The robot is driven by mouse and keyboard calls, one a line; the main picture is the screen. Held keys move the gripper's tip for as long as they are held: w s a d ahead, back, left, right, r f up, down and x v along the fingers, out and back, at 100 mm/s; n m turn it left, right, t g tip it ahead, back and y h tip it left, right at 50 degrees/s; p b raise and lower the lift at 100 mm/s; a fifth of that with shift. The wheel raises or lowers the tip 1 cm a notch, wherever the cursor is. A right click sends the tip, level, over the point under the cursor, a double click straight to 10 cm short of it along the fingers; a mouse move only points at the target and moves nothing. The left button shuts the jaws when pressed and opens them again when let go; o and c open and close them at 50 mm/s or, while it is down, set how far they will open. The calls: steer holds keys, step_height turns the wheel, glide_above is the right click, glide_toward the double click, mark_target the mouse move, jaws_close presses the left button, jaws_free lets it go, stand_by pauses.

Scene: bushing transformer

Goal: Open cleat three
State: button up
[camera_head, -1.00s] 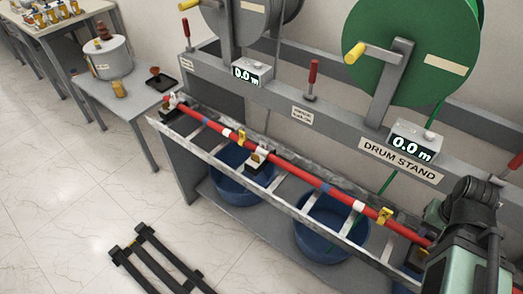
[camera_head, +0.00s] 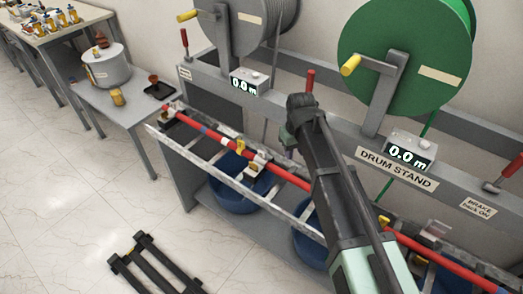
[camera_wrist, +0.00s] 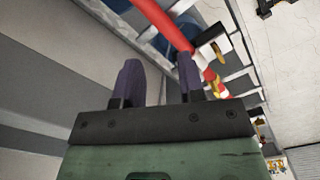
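A red cable (camera_head: 290,178) lies along the ladder-like metal tray, with cleats along it. A middle cleat (camera_head: 257,160) has a white top and dark base, and another white-topped cleat (camera_head: 434,229) sits to the right. A further fitting (camera_head: 169,111) is at the left end. Their numbers are unreadable, so I cannot tell which is cleat three. In the wrist view, my gripper (camera_wrist: 160,80) has its two dark fingers apart with nothing between them. The red cable (camera_wrist: 160,20) passes beyond the fingertips, and a black-and-white cleat (camera_wrist: 209,36) with a yellow part is beyond the right finger.
The drum stand (camera_head: 395,170) runs behind the tray, carrying a green drum (camera_head: 430,45) and a grey drum (camera_head: 240,25). Blue tubs (camera_head: 228,190) stand below the tray. A side table (camera_head: 130,108) with a pot is at left. Black rails (camera_head: 150,262) lie on the floor.

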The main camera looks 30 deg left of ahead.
mark_target(262, 151)
steer(key=w+a+n, duration=0.2)
steer(key=a+n, duration=0.3)
steer(key=a, duration=1)
steer(key=shift+n, duration=0.6)
steer(key=f+b, duration=0.3)
steer(key=d+f+b, duration=0.1)
steer(key=f+b, duration=0.6)
steer(key=b, duration=0.1)
steer(key=shift+d+f, duration=0.2)
steer(key=shift+f, duration=0.2)
steer(key=shift+r, duration=0.15)
jaws_close()
steer(key=shift+w, duration=0.1)
